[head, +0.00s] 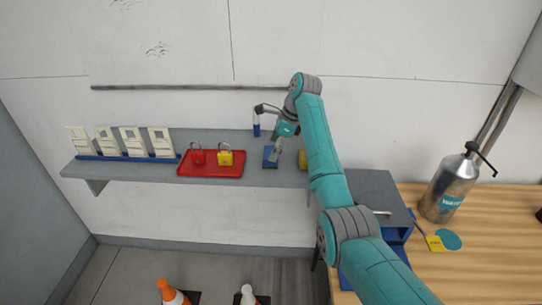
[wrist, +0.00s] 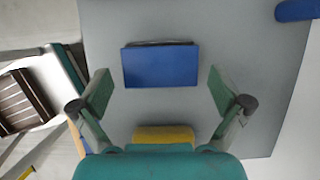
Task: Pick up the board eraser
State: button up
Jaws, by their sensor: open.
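A blue block with a dark strip along one long edge, which looks like the board eraser (head: 269,158), lies on the grey wall shelf (head: 130,170). In the wrist view the eraser (wrist: 160,66) is near the middle, lying flat and wholly visible. My gripper (head: 275,156) points down over the shelf at the eraser. In the wrist view my gripper (wrist: 162,90) is open, with one finger on each side of the eraser and clear gaps between. Nothing is held. In the head view the fingers partly overlap the eraser.
A yellow object (head: 303,160) stands close to the eraser, partly behind my arm. A blue-based bottle (head: 256,126) stands at the shelf's back. A red tray (head: 210,170) with a red and a yellow padlock is to the left. A metal water bottle (head: 447,190) stands on the wooden bench.

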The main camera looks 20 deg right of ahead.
jog(key=shift+x, duration=1.25)
jog(key=shift+c, duration=0.3)
jog(key=c, duration=0.9)
jog(key=shift+c, duration=0.2)
